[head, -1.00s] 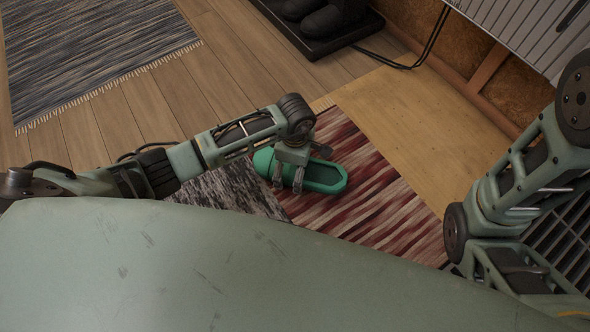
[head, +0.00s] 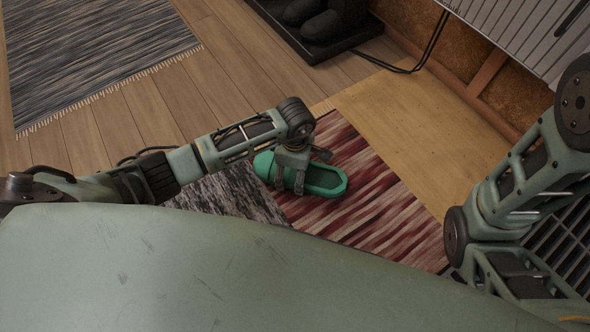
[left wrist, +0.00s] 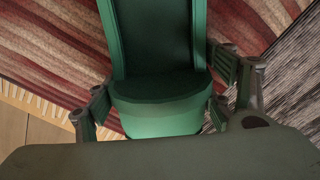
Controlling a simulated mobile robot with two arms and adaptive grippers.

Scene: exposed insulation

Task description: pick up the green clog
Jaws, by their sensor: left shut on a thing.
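The green clog (head: 322,181) shows at the middle of the head view, over the red striped rug (head: 385,220). My left gripper (head: 290,180) is shut on the clog from above, with its fingers on either side of it. In the left wrist view the clog (left wrist: 158,95) fills the middle, and fingers of my left gripper (left wrist: 155,105) stand at its left and right sides. I cannot tell whether the clog touches the rug. My right arm (head: 520,190) shows at the right, but its gripper is out of view.
A grey and black rug (head: 225,190) lies beside the red one. A blue-grey fringed rug (head: 90,45) is at the upper left. Black boots (head: 328,18) stand on a dark tray (head: 300,48) at the top. A white radiator (head: 510,30) and a black cable (head: 425,55) are at the upper right.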

